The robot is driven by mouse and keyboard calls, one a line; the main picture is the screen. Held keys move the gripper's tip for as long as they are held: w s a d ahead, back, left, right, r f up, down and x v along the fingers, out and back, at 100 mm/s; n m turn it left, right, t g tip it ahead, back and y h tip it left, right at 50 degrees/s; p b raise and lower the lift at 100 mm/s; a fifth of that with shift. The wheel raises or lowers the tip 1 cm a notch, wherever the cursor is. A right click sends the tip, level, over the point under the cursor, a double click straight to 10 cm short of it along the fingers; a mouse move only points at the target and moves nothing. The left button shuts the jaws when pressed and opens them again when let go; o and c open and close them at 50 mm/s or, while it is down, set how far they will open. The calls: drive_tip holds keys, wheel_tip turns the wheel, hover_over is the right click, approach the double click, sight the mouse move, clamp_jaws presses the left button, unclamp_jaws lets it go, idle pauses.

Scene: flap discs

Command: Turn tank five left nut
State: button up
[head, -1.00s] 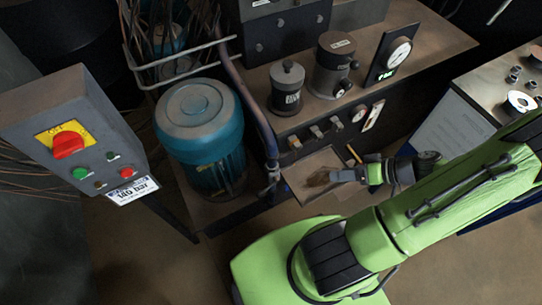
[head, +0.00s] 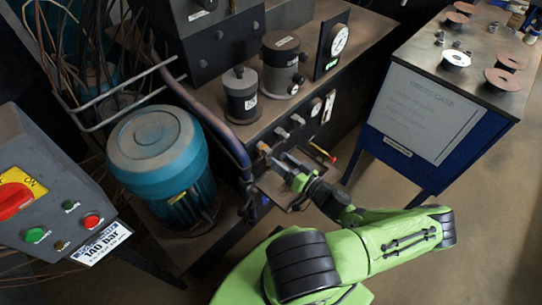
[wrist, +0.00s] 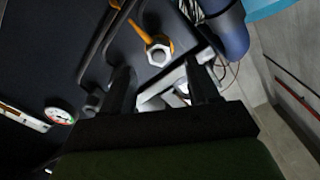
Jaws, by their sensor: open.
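My gripper (head: 287,170) is open at the front of the machine cabinet, close below a row of fittings on its dark front panel. In the wrist view its two dark fingers (wrist: 161,82) are apart with nothing gripped. A bright hex nut (wrist: 159,52) with an orange lever sits just beyond the fingertips, roughly between them; contact does not show. In the head view an orange-tipped fitting (head: 264,148) is just above and left of my gripper. Two dark cylinders, one shorter (head: 241,97) and one taller (head: 284,66), stand on the cabinet top. No readable label shows tank five.
A blue motor-like drum (head: 162,160) and a bent pipe (head: 225,140) stand left of the gripper. A control box (head: 55,215) reads 140 bar. A small gauge (wrist: 60,117) is on the panel. A bench (head: 480,70) with discs stands right, with open floor between.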

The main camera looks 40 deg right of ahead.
sight(271, 154)
drive_tip(key=w, duration=0.4)
drive_tip(key=shift+w, duration=0.25)
drive_tip(key=c, duration=1)
drive_tip(key=shift+c, duration=0.2)
drive_tip(key=shift+m, duration=0.4)
drive_tip(key=m+p, duration=0.1)
drive_tip(key=m, duration=0.1)
drive_tip(key=shift+m, duration=0.3)
drive_tip(key=shift+f+m+p, duration=0.15)
drive_tip(key=shift+m+p, duration=0.35)
drive_tip(key=shift+m, duration=2.6)
drive_tip(key=shift+f+m+p, duration=0.15)
drive_tip(key=shift+m+p, duration=0.35)
drive_tip(key=shift+m, duration=2.6)
